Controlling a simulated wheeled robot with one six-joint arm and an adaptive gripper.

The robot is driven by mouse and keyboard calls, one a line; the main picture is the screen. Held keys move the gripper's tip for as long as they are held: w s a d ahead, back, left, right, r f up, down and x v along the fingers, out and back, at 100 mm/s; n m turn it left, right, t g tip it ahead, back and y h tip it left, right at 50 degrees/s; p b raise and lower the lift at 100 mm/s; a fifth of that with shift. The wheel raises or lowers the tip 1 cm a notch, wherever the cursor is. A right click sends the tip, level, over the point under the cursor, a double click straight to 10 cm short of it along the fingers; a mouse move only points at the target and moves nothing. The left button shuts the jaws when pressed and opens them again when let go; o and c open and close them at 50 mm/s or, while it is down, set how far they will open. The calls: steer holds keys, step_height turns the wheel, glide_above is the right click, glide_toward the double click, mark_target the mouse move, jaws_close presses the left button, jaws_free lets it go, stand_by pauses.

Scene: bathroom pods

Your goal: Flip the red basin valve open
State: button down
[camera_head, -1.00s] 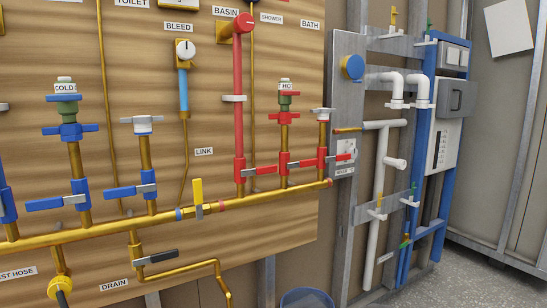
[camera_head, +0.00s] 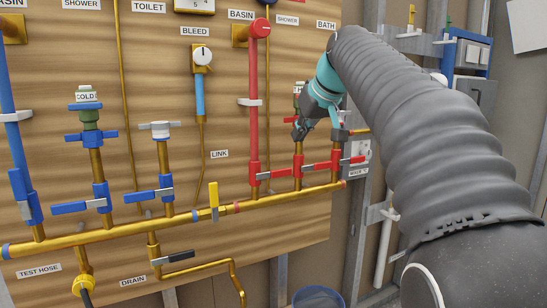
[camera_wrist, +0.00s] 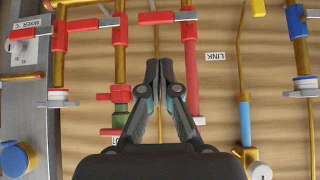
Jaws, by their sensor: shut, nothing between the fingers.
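The red basin valve (camera_head: 254,176) sits low on the red pipe under the right-hand BASIN label, just above the brass manifold. Its red lever (camera_head: 280,171) points sideways to the right, across the pipe, with a grey piece at the pivot. In the wrist view, which looks upside down, the lever (camera_wrist: 155,17) lies at the top, left of the valve's pipe. My gripper (camera_head: 299,131) is shut and empty, above and right of the lever in the head view. Its fingertips (camera_wrist: 159,66) show below the lever in the wrist view, apart from it.
Neighbouring red valves (camera_head: 298,170) stand close on the right. A yellow lever (camera_head: 214,196) stands upright on the manifold to the left. Blue valves (camera_head: 101,197) line the left side. The hot pipe's green fitting (camera_wrist: 121,113) is close beside my fingers.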

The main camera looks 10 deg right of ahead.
steer(key=shift+w+d+r, duration=0.25)
steer(key=shift+w+r, duration=0.7)
steer(key=shift+w, duration=0.15)
glide_above(274, 174)
steer(key=d, duration=0.3)
step_height(274, 174, down, 7)
step_height(274, 174, down, 4)
steer(key=shift+a+f+b, duration=0.1)
steer(key=shift+b, duration=0.6)
